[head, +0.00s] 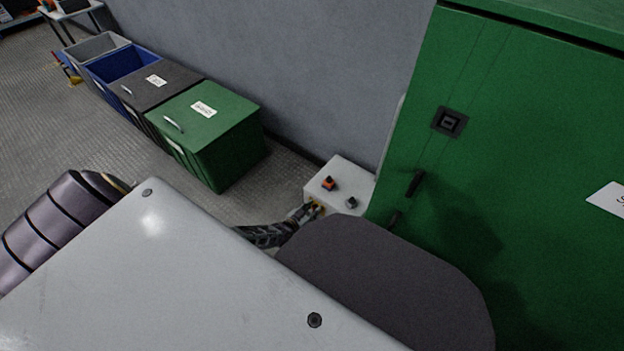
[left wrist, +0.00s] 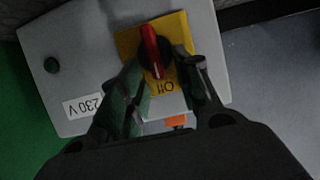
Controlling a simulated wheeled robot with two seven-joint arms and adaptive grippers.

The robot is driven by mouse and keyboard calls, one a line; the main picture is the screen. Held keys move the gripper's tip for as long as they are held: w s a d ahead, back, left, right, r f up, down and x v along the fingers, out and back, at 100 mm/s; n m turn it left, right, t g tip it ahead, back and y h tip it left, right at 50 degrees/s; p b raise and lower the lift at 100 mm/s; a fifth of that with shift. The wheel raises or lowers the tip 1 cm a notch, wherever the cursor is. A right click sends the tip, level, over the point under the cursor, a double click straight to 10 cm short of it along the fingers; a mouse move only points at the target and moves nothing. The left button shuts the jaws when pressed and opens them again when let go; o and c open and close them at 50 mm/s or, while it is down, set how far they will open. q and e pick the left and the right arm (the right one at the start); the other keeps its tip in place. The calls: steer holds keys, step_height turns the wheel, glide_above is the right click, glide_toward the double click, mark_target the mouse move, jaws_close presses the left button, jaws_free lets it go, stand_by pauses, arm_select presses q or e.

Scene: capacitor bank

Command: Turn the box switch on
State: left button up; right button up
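The switch box is a light grey box (head: 343,177) standing beside the green cabinet in the head view. In the left wrist view the box (left wrist: 90,50) fills the upper part. Its rotary switch (left wrist: 153,50) has a red handle on a black base, on a yellow plate (left wrist: 181,32) with the word "Off" showing. My left gripper (head: 309,212) is at the box's yellow-plated side. In the left wrist view its fingers (left wrist: 167,68) are apart, one on each side of the handle's lower end, with nothing clearly clamped; contact cannot be told. My right gripper is not in view.
A tall green cabinet (head: 520,130) stands right of the box. An orange-red button (head: 329,183) and a dark knob (head: 351,203) sit on the box top. A green bin (head: 225,145) and other bins stand along the grey wall, with open floor in front.

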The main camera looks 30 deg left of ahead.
arm_select(q)
jaws_close()
steer(key=shift+d, duration=0.15)
stand_by(0.6)
steer(key=shift+s+d+f+m+t+y+p, duration=0.1)
steer(key=shift+d+m+y, duration=0.15)
steer(key=shift+m+y, duration=0.4)
steer(key=shift+d+f+m+t+y+p, duration=0.15)
steer(key=shift+d+m+y, duration=0.2)
steer(key=shift+m, duration=0.45)
steer(key=shift+s+d+f+m+t+y+p, duration=0.1)
steer(key=shift+d+m+y, duration=0.05)
steer(key=shift+m+y, duration=0.55)
steer(key=shift+w+m, duration=0.1)
steer(key=shift+m, duration=0.15)
jaws_free()
